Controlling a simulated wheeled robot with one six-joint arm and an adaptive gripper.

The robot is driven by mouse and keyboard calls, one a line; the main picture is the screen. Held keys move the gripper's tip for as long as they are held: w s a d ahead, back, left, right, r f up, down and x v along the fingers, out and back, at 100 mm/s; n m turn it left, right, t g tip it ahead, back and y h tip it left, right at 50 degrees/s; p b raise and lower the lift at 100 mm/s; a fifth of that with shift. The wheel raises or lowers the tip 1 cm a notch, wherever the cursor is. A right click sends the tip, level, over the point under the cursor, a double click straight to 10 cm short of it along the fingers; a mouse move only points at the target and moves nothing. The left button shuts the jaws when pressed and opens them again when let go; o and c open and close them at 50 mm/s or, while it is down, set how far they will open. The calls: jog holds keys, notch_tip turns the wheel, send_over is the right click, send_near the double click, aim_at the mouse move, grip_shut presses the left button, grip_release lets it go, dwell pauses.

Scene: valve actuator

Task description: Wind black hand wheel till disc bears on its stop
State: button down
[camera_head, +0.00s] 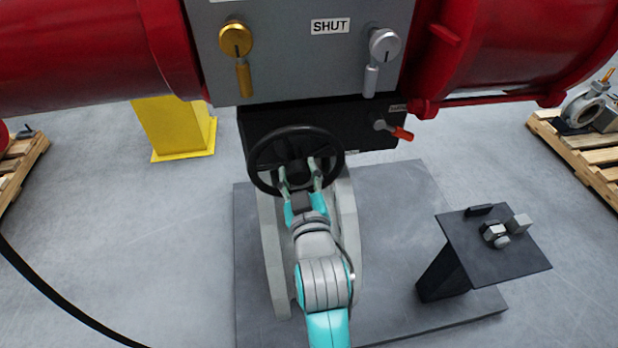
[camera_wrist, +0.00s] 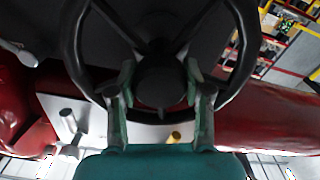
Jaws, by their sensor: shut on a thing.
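The black hand wheel (camera_head: 294,131) stands upright on the front of a dark box (camera_head: 362,132) below the grey panel. My gripper (camera_head: 298,172) reaches up to it from below and is shut on it near the hub. In the wrist view the two fingers of my gripper (camera_wrist: 160,92) lie on either side of the round hub of the hand wheel (camera_wrist: 160,72), between its spokes. The exact finger contact is dark and hard to tell. The disc and its stop are not seen.
Red pipework (camera_head: 500,45) spans the top. The grey panel (camera_head: 300,65) carries a gold handle (camera_head: 237,42), a silver handle (camera_head: 384,46) and a "SHUT" label (camera_head: 330,26). A red-tipped lever (camera_head: 393,129) juts out right of the wheel. A small stand (camera_head: 515,268) with metal parts is at right.

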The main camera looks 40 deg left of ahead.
jog(key=n, duration=0.4)
jog(key=shift+n, duration=0.3)
jog(key=n, duration=0.4)
jog(key=shift+n, duration=0.3)
jog(key=n, duration=0.4)
jog(key=shift+n, duration=0.3)
jog(key=n, duration=0.4)
jog(key=shift+n, duration=0.3)
jog(key=shift+c, duration=2.4)
grip_release()
jog(key=v, duration=1.2)
